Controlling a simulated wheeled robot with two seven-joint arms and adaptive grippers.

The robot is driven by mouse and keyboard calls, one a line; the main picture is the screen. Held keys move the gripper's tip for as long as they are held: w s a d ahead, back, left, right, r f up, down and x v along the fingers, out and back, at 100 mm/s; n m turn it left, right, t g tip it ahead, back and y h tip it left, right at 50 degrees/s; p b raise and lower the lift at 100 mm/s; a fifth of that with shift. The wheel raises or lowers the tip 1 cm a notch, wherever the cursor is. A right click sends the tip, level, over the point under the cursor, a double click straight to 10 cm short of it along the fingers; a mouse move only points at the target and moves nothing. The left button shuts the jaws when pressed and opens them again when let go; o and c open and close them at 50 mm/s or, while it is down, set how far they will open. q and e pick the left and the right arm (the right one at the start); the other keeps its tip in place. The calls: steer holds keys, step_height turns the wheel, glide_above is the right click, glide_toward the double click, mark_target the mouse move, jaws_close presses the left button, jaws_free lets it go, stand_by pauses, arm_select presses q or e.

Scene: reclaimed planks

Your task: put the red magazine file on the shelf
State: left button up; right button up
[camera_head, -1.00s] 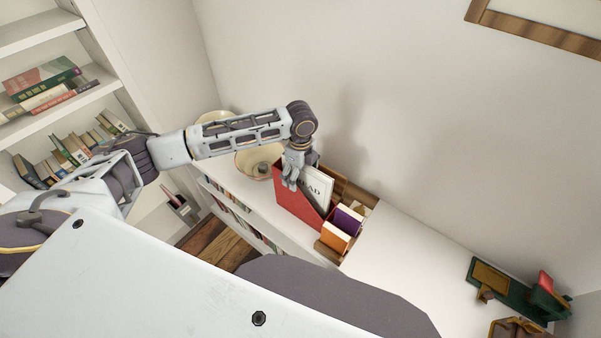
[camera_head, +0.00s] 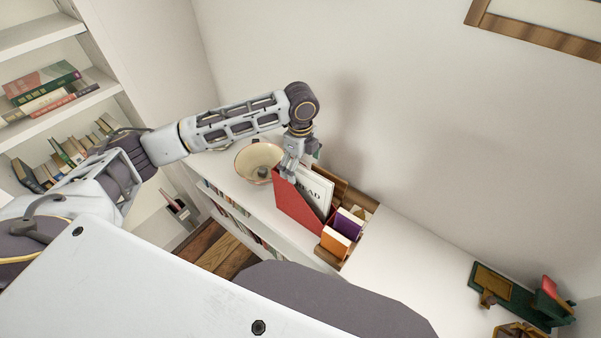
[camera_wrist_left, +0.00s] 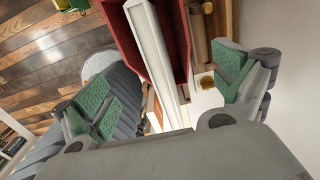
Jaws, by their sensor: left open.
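The red magazine file (camera_head: 292,207) stands on top of a low white bookcase (camera_head: 265,205), with a white "READ" book or magazine (camera_head: 316,190) in it. My left gripper (camera_head: 291,172) is open at the upper left end of the file. In the left wrist view, the open fingers (camera_wrist_left: 165,92) spread to either side, with the red file (camera_wrist_left: 124,42) and the white pages ahead between them. I cannot tell whether a finger touches the file. A tall white shelf unit (camera_head: 95,45) with books stands at the left. My right gripper is not in view.
A cream bowl (camera_head: 256,162) is close left of the file. A wooden holder with purple and orange books (camera_head: 337,242) is close on its right. The white top further right is bare up to a green object (camera_head: 495,285). The wall rises behind.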

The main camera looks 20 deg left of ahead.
arm_select(q)
steer(key=shift+r, duration=3.05)
steer(key=shift+o, duration=0.3)
steer(key=shift+f, duration=0.15)
